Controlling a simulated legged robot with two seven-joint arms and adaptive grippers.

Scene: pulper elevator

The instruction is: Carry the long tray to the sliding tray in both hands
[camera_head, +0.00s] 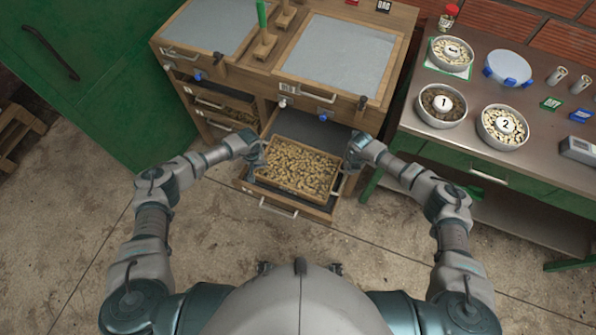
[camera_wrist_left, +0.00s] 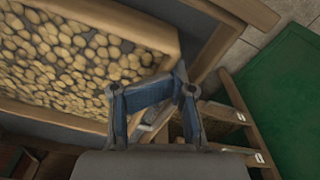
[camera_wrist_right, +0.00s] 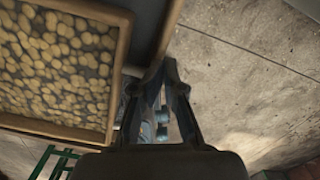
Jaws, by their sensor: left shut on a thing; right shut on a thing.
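The long tray (camera_head: 290,190) is a shallow wooden tray full of tan, shelled-nut-like pieces. It lies over the pulled-out sliding tray (camera_head: 280,208), a wooden drawer with a dark bottom and a front handle. I cannot tell whether the long tray rests on it or hangs just above. My left gripper (camera_head: 257,158) is shut on the long tray's left end, beside its wall (camera_wrist_left: 115,30) in the left wrist view. My right gripper (camera_head: 349,163) is shut at the right end, beside the wall (camera_wrist_right: 122,50) in the right wrist view. The fingers hide the gripped parts.
More drawers (camera_head: 222,103) stand partly open at left. A green cabinet (camera_head: 95,90) is far left. At right, a metal table (camera_head: 450,140) holds several bowls. The concrete floor in front is clear.

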